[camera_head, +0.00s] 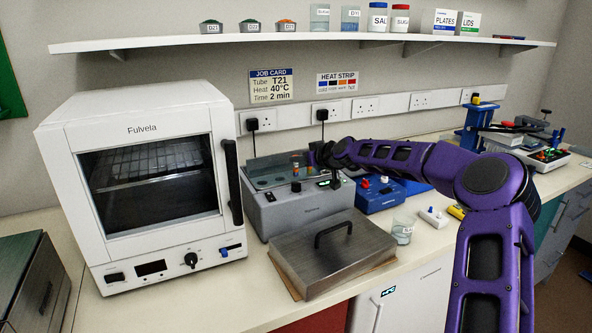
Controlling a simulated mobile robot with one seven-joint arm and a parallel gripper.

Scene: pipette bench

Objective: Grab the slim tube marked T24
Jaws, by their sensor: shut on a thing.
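My purple arm reaches in from the right to the grey bench device (290,215). My gripper (326,165) is dark and small in this view, at the device's upper right part. It is shut on a slim tube, mostly hidden by the fingers, and I cannot read its label. Small coloured tube tops (296,168) show just left of my gripper, at the back of the device's top. Their labels are too small to read, so I cannot tell which tube is T24.
A white oven (150,185) stands left of the device. A steel lid with a handle (325,255) lies in front of it. A blue unit (375,197) and a glass beaker (403,230) are to the right. A shelf (300,40) runs above. The job card (271,86) names T21.

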